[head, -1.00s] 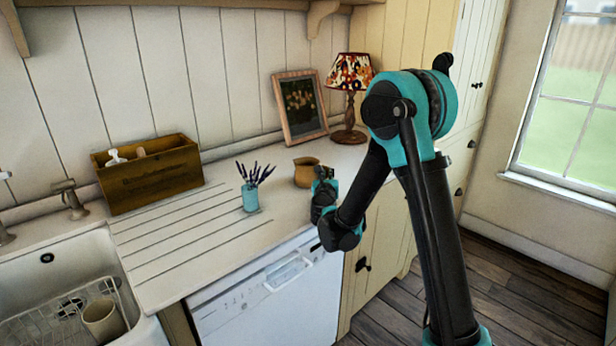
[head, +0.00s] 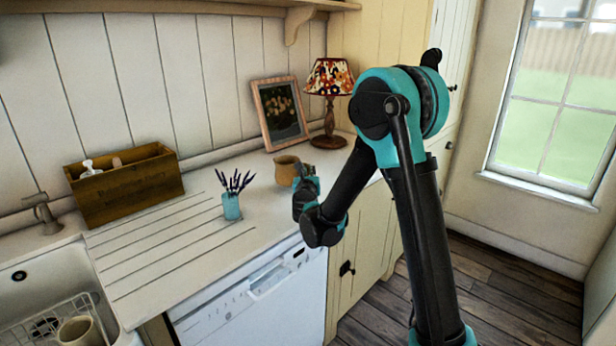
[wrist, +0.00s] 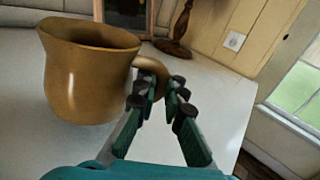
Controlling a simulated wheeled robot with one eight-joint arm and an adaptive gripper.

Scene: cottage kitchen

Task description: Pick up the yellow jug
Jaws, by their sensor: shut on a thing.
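The yellow-brown jug (head: 286,170) is at the countertop, right of the small blue vase. In the wrist view the jug (wrist: 88,80) is upright or nearly so, at the left, with its handle on the right side. My gripper (wrist: 161,92) has its fingers on either side of that handle and is shut on it. In the head view my gripper (head: 304,182) is at the jug's right side and hides part of it, including the handle. The jug looks slightly raised, but the gap under its base is not clear.
A blue vase with lavender (head: 231,206) stands left of the jug. A leaning picture frame (head: 280,112) and a lamp (head: 329,100) stand behind it. A wooden box (head: 125,185) and the sink are further left. The countertop (head: 265,215) is clear in front.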

